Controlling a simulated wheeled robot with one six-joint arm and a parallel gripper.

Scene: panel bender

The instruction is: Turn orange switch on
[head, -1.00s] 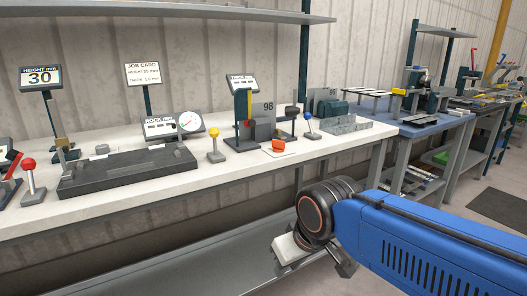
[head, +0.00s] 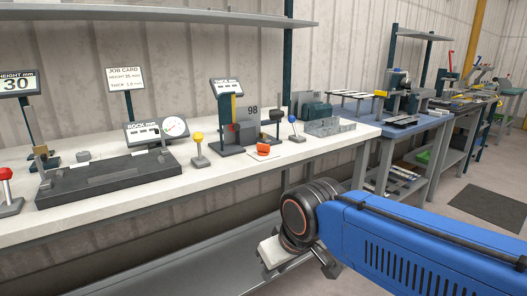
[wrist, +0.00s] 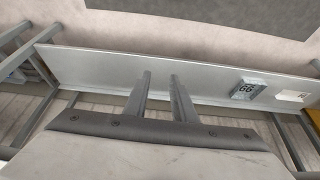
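The orange switch (head: 263,149) is a small orange-red piece on a pale plate on the white bench, in the middle of the head view. Which way it is set is too small to tell. My gripper (head: 298,258) hangs below and in front of the bench top, well apart from the switch. In the wrist view my two gripper fingers (wrist: 160,88) stand apart with nothing between them. The switch does not show in the wrist view.
A yellow-knobbed lever (head: 199,148) stands left of the switch, a blue-knobbed lever (head: 293,128) to its right. A gauge stand (head: 228,120) is behind it. A grey lower shelf (wrist: 215,80) carries a numbered block (wrist: 247,88) and a white block (wrist: 292,96).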

